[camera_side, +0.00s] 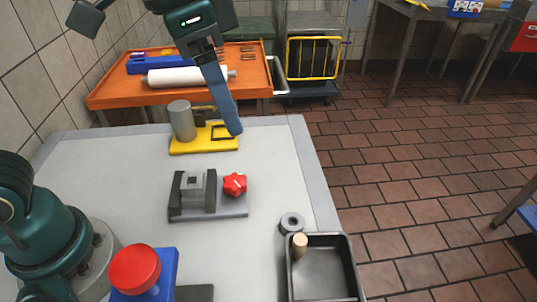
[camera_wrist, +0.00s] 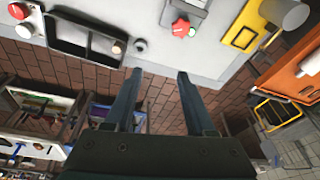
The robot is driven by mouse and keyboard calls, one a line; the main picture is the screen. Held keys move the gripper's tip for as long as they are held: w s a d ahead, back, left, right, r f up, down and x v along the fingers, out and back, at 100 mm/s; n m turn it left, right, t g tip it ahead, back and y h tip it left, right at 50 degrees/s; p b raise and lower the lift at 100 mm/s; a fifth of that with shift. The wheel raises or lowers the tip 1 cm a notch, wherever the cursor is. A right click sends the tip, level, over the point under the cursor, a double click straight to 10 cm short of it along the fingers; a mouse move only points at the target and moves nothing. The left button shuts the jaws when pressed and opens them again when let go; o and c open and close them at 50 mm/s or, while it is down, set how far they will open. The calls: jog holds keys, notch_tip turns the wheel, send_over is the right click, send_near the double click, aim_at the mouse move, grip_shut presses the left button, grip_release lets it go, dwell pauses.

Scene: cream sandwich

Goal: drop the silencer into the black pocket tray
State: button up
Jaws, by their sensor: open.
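A small tan cylinder (camera_side: 300,243), which looks like the silencer, stands upright at the far left corner of the black pocket tray (camera_side: 354,262). In the wrist view the cylinder (camera_wrist: 117,47) shows at a corner of the tray (camera_wrist: 84,52), apparently inside its rim. My gripper (camera_side: 236,133) is raised near the yellow fixture at the table's far side, well away from the tray and cylinder. In the wrist view my gripper (camera_wrist: 158,72) has its two fingers spread, with nothing between them. One finger hides the other in the side view.
A grey ring (camera_side: 292,222) lies just outside the tray. A grey fixture with a red knob (camera_side: 235,184) is mid-table. A yellow stand with a grey cylinder (camera_side: 182,121) is behind it. A red button on a blue box (camera_side: 135,268) is at front. The table between is clear.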

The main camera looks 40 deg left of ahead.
jog(key=s+a+f+n+t+y, duration=0.1)
jog(key=s+a+f+n+t, duration=0.2)
jog(key=s+a+f+n, duration=0.3)
jog(key=s+a, duration=0.2)
jog(key=a, duration=0.1)
jog(key=shift+s+a+f, duration=0.15)
jog(key=shift+a+f, duration=0.05)
jog(key=shift+a, duration=0.15)
